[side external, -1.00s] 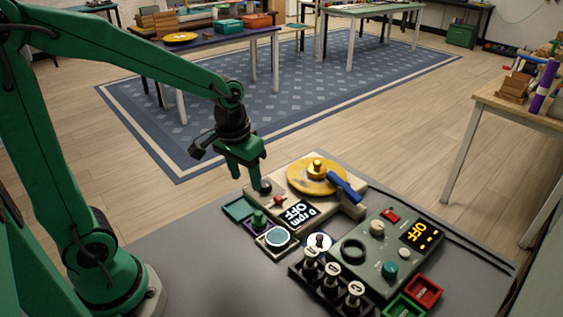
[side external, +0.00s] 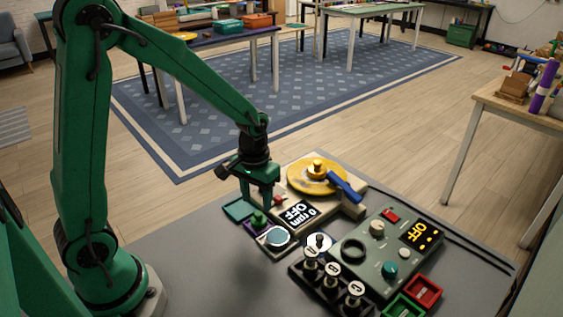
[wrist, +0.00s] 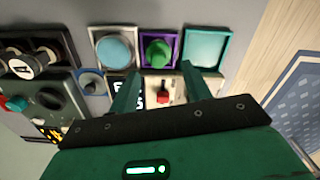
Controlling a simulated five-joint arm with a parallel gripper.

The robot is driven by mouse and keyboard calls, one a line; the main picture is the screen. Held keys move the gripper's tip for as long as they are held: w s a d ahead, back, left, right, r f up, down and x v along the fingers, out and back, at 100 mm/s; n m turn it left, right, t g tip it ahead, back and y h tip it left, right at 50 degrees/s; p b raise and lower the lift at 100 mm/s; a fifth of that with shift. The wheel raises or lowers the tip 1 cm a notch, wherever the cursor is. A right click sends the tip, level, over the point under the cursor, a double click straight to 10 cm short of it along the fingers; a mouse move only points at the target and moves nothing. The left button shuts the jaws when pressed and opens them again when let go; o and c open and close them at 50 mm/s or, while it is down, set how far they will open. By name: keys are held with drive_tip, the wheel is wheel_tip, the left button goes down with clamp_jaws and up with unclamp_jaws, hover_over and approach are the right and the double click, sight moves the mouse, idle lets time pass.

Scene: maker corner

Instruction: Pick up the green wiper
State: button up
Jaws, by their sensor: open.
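The green wiper (side external: 258,217) is a small knobbed piece sitting in a purple-framed square holder (wrist: 174,66). It also shows in the wrist view (wrist: 158,52), at the top centre, ahead of the fingers. My gripper (side external: 257,199) is open and empty, pointing down just above and behind the wiper in the side view. In the wrist view my gripper's two fingers (wrist: 160,88) stand apart, with a red button between them farther below. The wiper is not between the fingers' tips in that view.
A round pale-blue pad (side external: 278,237) and a teal tray (side external: 239,209) flank the purple holder. The turntable device (side external: 318,177) stands close by at right. A rack of lettered knobs (side external: 330,284) and a control box (side external: 385,250) lie farther right. The table's left part is clear.

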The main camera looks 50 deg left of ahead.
sight(259, 212)
drive_tip(key=shift+f, duration=0.45)
drive_tip(key=shift+w+f, duration=0.15)
drive_tip(key=shift+f, duration=2.45)
drive_tip(key=c, duration=0.7)
